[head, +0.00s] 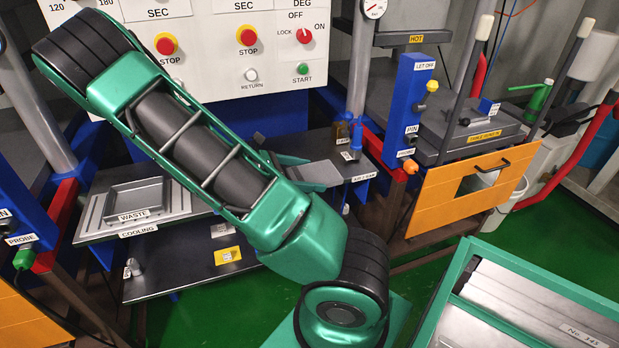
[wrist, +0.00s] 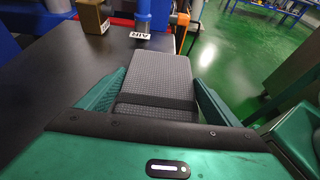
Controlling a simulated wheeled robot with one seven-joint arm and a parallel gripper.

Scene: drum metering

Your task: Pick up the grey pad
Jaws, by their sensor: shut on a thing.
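The grey pad (wrist: 158,75) is a flat, textured slab with a dark band across its near part. In the wrist view it lies between the two green fingers of my gripper (wrist: 160,95), which is shut on it. In the head view the pad (head: 318,174) sticks out to the right of my gripper (head: 285,160), by the right end of a dark shelf. My arm hides much of the gripper there. I cannot tell whether the pad touches the shelf.
The dark shelf (wrist: 55,75) carries small bottles and an AIR label near the pad. A WASTE tray (head: 136,198) stands left of my arm. A blue post (head: 412,105) and an orange panel (head: 465,190) stand to the right. Green floor (wrist: 237,50) is open beyond the shelf.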

